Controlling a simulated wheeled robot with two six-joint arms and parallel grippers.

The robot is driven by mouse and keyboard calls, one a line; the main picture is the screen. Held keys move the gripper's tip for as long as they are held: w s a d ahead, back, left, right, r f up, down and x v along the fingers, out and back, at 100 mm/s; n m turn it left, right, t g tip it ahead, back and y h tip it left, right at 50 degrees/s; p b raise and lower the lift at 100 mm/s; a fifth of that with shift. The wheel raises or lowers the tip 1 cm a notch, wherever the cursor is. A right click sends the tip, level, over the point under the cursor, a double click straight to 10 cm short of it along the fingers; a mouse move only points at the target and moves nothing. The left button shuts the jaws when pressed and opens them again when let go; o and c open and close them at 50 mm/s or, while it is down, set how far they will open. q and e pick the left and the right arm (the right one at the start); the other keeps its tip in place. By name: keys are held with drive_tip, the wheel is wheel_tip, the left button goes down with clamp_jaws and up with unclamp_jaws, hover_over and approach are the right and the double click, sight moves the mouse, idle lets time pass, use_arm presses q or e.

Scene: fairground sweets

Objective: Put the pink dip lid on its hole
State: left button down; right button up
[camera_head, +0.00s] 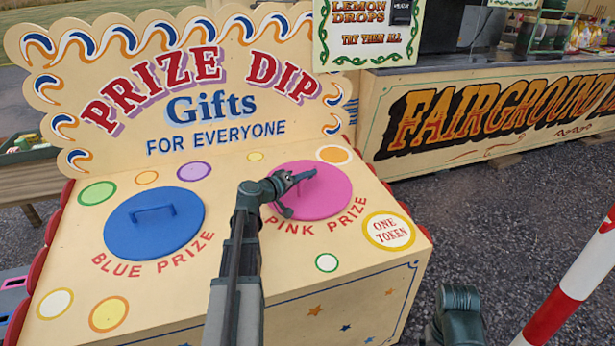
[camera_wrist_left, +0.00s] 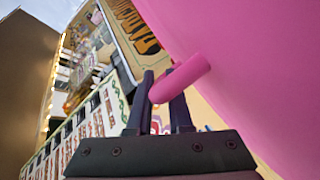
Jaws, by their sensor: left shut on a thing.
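The round pink lid (camera_head: 325,196) is at the PINK PRIZE lettering on the right of the cream counter (camera_head: 270,270). My left gripper (camera_head: 294,190) is over the lid, its jaws shut on the lid's pink bar handle. In the left wrist view the handle (camera_wrist_left: 187,75) sits between the two fingers (camera_wrist_left: 165,98), with the lid's pink face (camera_wrist_left: 265,80) filling the right side. No hole shows; the lid and my arm cover that area. I cannot tell whether the lid touches the counter or is slightly raised.
A blue lid (camera_head: 154,222) with a bar handle lies at BLUE PRIZE on the counter's left. The Prize Dip backboard (camera_head: 190,95) rises behind. A red-and-white pole (camera_head: 575,285) stands at lower right. The Fairground stall (camera_head: 490,115) is behind, with gravel between.

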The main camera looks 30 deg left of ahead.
use_arm(q)
drive_tip(key=shift+f, duration=0.2)
drive_tip(key=c, duration=0.8)
unclamp_jaws()
drive_tip(key=shift+o, duration=0.2)
drive_tip(key=p+v, duration=0.2)
drive_tip(key=v, duration=1.1)
drive_tip(key=shift+s+a+r, duration=0.15)
drive_tip(key=shift+s, duration=0.25)
